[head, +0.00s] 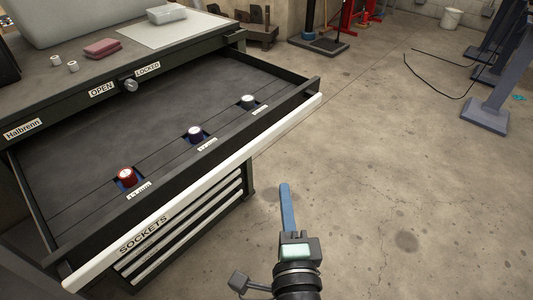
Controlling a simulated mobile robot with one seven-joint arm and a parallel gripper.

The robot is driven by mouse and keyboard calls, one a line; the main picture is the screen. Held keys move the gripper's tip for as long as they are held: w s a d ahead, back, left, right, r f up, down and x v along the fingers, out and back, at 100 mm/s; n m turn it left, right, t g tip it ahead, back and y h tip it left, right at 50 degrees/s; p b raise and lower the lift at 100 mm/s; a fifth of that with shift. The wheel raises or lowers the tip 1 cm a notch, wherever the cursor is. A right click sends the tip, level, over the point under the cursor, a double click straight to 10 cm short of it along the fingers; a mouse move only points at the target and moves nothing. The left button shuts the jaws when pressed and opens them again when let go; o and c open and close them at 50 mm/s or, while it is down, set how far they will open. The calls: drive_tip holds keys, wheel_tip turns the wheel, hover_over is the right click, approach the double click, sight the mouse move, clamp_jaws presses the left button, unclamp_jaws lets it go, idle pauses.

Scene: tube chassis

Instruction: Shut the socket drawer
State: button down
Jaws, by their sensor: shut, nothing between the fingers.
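The socket drawer (210,177) is the top drawer of a dark tool cabinet and stands pulled well out. Its white front edge carries the word SOCKETS.
The cabinet top (110,62) holds a red block (102,47), two small white-topped pieces, a pale box (166,14) and a white sheet. A lock knob (130,86) sits between OPEN and LOCKED labels. Closed drawers (185,232) lie below. The concrete floor (400,170) at right is largely clear.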

approach(264, 145)
drive_tip(key=w+d, duration=0.2)
drive_tip(key=w, duration=0.1)
drive_tip(key=shift+w+a+p, duration=0.55)
drive_tip(key=shift+w+a, duration=0.85)
drive_tip(key=shift+a, duration=0.05)
